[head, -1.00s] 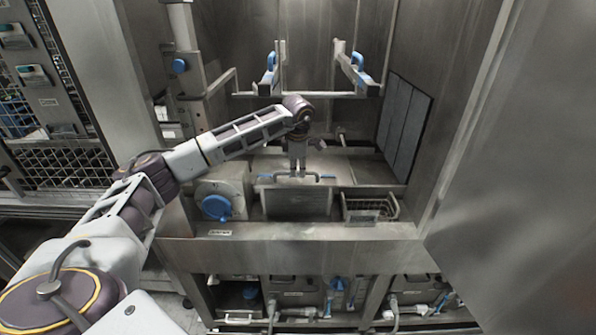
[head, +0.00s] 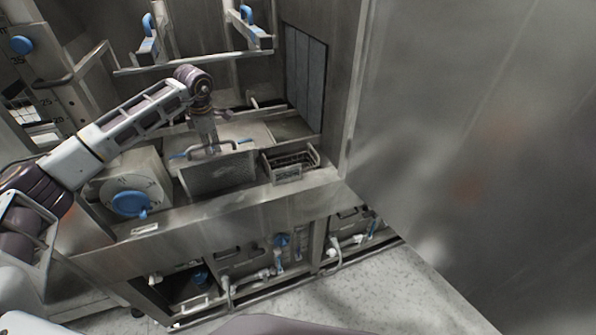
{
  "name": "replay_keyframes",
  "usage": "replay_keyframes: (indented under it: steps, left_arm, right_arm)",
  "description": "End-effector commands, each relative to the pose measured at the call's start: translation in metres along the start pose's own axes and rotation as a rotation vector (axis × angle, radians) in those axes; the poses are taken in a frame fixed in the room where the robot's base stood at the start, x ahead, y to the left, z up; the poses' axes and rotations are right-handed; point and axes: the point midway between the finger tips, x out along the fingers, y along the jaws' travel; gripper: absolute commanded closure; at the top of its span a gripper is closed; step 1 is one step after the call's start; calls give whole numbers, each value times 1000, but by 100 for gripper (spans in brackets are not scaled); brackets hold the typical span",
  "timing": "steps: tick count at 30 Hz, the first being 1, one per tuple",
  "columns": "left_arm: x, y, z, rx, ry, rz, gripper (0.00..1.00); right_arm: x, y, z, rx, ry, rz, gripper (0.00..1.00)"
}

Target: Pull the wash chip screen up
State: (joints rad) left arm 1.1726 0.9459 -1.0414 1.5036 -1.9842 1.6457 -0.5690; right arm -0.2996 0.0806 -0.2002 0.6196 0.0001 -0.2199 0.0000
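A flat grey mesh panel, which looks like the wash chip screen (head: 218,174), stands in the tank left of centre in the head view. Blue parts show at both sides of its top edge. My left gripper (head: 211,148) points down at the middle of this top edge, seemingly touching or just behind it. Its fingertips are small and partly hidden, so I cannot tell whether it is open or shut on the edge. My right gripper is out of view.
A small wire-handled basket (head: 288,173) sits right of the screen. A round blue knob (head: 131,204) is at left. Rails with blue handles (head: 248,28) hang above. A large steel panel (head: 470,130) fills the right side. Speckled floor (head: 360,290) is clear below.

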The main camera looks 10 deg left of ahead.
Motion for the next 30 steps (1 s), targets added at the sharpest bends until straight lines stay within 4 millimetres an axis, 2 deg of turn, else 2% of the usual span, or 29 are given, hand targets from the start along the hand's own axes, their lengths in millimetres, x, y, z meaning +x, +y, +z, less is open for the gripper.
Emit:
replay_keyframes:
  steps: [30]
  left_arm:
    - [120,-24,0,0,1,-1,77]
  right_arm:
    - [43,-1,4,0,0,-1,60]
